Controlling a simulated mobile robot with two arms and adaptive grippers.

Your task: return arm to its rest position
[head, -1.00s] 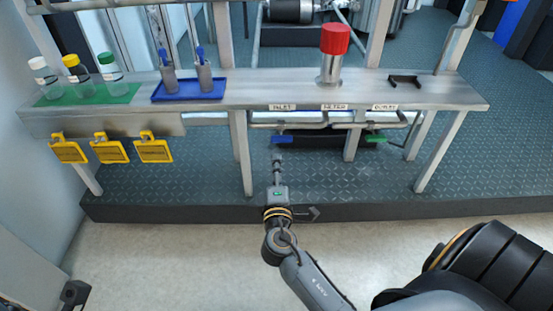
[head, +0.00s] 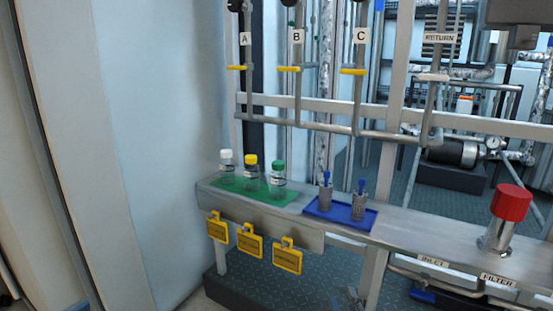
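My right gripper (head: 347,296) shows only as a small grey shape at the bottom edge, in front of the bench leg and below the blue tray. It is small and cut off, so I cannot tell whether its fingers are open or shut. The rest of my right arm is out of the picture. My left gripper is not in view.
The steel bench (head: 421,236) carries a green mat (head: 230,186) with three bottles, a blue tray (head: 323,211) with two grey holders, and a red-capped filter (head: 511,204). Yellow tags (head: 287,258) hang in front. Pipes A, B and C with yellow handles (head: 353,72) rise behind.

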